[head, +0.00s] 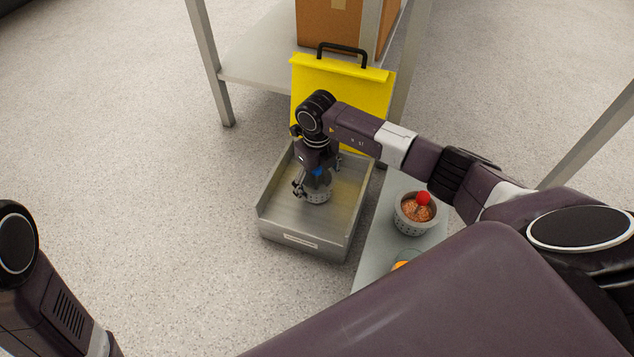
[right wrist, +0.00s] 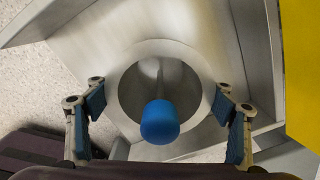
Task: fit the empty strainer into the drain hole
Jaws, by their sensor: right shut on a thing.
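The empty strainer (head: 318,194) is a grey perforated cup with a blue knob (right wrist: 160,122). My right gripper (head: 313,183) is shut on it and holds it inside the grey metal sink tray (head: 288,237). In the right wrist view, my right gripper's fingers (right wrist: 160,108) stand on both sides of the blue knob, with a round grey rim around a hollow behind it. The drain hole cannot be told apart clearly; the strainer and gripper cover that area. The strainer's perforated side shows in the head view. My left gripper is out of view.
A second strainer (head: 405,226) with brown pulp and a red knob stands on the grey shelf (head: 380,252) to the right. An orange item (head: 401,265) is partly hidden. A yellow panel (head: 345,85) with a black handle stands behind the tray.

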